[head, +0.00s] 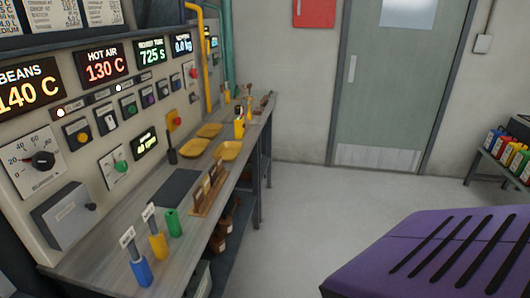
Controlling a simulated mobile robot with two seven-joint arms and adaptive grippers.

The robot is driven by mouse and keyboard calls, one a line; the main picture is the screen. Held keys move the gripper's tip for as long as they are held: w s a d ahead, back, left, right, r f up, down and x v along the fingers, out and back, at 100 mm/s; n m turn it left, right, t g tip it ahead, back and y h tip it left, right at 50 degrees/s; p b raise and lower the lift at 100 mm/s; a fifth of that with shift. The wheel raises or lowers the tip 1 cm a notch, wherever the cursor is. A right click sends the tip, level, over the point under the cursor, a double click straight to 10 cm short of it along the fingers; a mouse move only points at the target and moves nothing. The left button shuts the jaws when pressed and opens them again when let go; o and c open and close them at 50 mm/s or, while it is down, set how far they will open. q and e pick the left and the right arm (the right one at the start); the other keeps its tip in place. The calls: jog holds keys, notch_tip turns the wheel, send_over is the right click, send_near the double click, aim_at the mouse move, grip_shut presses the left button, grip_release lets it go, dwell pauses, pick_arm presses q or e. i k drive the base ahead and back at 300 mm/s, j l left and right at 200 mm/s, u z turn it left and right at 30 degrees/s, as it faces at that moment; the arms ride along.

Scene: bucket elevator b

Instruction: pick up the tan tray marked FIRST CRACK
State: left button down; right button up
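Three shallow yellow-tan trays lie on the grey counter (112,252) below the control panel. One tray (194,147) is nearest the panel, a second tray (209,130) lies farther back, and a third tray (229,151) is near the counter's front edge. No FIRST CRACK marking can be read on any of them at this size, so I cannot tell which is the marked one. Neither of my grippers is in view.
Blue (140,270), yellow (158,246) and green (173,222) upright pieces stand at the counter's near end. A wooden rack (208,198) stands before the trays. Grey floor (310,205) is clear toward the door (392,95). A shelf of bottles (505,150) stands far right.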

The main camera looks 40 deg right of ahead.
aim_at(230, 151)
jog(key=z, duration=1.1)
jog(key=i+l+u, duration=0.2)
jog(key=u, duration=0.2)
jog(key=i+l+u, duration=0.15)
jog(key=l+u, duration=0.25)
jog(key=i+l+u, duration=0.1)
jog(key=l, duration=0.3)
jog(key=i+l, duration=0.2)
jog(key=l, duration=0.15)
jog(key=i+l+u, duration=0.15)
jog(key=l, duration=0.25)
jog(key=i+l+u, duration=0.1)
jog(key=l, duration=0.3)
jog(key=i+l, duration=0.15)
jog(key=l, duration=0.25)
jog(key=u, duration=0.05)
